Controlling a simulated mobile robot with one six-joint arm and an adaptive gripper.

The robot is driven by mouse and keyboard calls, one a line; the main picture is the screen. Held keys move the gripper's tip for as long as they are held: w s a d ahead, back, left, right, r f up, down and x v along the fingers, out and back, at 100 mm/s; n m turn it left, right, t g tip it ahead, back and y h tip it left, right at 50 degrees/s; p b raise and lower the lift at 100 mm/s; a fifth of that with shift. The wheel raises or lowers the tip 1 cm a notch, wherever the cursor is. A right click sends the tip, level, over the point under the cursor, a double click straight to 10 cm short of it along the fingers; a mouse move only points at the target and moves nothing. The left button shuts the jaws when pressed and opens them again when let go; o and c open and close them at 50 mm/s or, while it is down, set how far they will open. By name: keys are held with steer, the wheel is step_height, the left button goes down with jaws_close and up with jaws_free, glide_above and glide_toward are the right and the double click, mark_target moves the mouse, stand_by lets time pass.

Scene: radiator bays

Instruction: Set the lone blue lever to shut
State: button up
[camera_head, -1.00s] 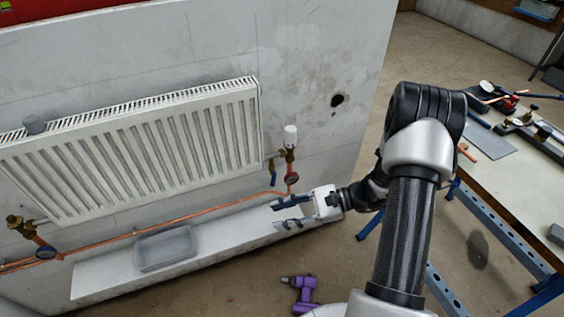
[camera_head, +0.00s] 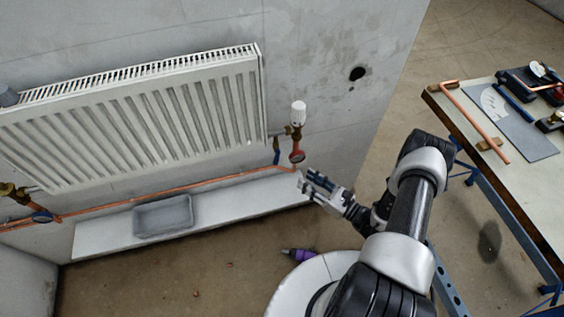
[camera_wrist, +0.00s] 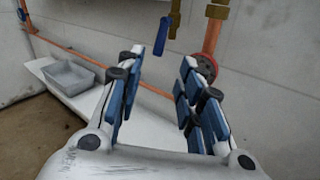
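A blue lever (camera_head: 276,157) hangs downward from a brass valve at the lower right corner of the radiator (camera_head: 135,125). It also shows in the wrist view (camera_wrist: 162,36), hanging nearly vertical with a slight tilt, beyond the fingertips and between their lines. A red round handwheel (camera_head: 297,156) sits just to its right on the copper pipe; in the wrist view it is partly hidden behind the right finger. My gripper (camera_head: 312,182) is below and right of the lever, apart from it. The wrist view shows its blue-padded fingers (camera_wrist: 160,66) open and empty.
A grey tray (camera_head: 163,233) stands on the white ledge under the radiator. A copper pipe (camera_head: 150,193) runs along the wall. A blue handwheel (camera_head: 42,215) is at the far left. A purple tool (camera_head: 300,254) lies on the floor. A workbench (camera_head: 470,140) stands right.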

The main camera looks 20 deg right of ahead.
mark_target(277, 157)
steer(key=b+x, duration=0.2)
steer(key=x, duration=1)
steer(key=shift+w, duration=0.15)
steer(key=shift+a, duration=0.1)
steer(key=shift+c, duration=0.5)
jaws_close()
